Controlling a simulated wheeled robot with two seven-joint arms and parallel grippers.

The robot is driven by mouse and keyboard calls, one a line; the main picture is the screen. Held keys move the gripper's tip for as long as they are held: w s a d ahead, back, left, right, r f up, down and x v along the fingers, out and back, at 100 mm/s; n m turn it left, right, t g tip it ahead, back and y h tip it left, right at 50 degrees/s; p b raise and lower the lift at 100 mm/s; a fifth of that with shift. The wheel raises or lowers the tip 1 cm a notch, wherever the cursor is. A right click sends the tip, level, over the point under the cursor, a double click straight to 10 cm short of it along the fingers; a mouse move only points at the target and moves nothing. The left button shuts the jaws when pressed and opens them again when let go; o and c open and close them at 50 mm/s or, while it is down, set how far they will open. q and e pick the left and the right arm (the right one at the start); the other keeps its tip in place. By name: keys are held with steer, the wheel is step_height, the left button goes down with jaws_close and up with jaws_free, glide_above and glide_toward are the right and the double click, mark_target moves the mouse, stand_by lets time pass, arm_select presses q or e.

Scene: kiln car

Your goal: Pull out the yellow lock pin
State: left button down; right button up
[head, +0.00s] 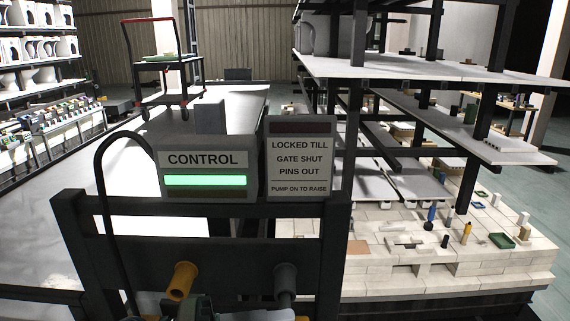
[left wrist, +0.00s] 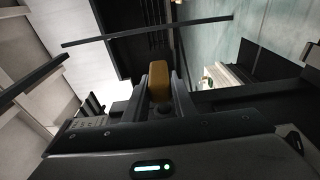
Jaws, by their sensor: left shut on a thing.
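The yellow lock pin (head: 181,281) shows as a short yellow cylinder low on the dark frame under the control box. In the left wrist view its rounded yellow end (left wrist: 158,74) stands between the dark fingers of my left gripper (left wrist: 160,98), which is shut on it. How deep the pin sits in the frame is hidden. In the head view, only grey-green parts show at the bottom edge below the pin, and I cannot make out the fingers there. My right gripper is not in view.
A grey pin or knob (head: 286,279) sits right of the yellow pin. Above are the control box (head: 205,195), lit green, and a sign (head: 300,160) reading locked till gate shut, pins out. A black hose (head: 100,165) loops left. The loaded kiln car (head: 385,285) stands right.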

arm_select(q)
steer(key=s+p, duration=0.1)
steer(key=s, duration=0.3)
steer(key=shift+s+p, duration=0.3)
steer(key=shift+p, duration=0.05)
steer(key=s+p, duration=0.2)
steer(key=s, duration=0.4)
steer(key=shift+s, duration=0.15)
stand_by(0.5)
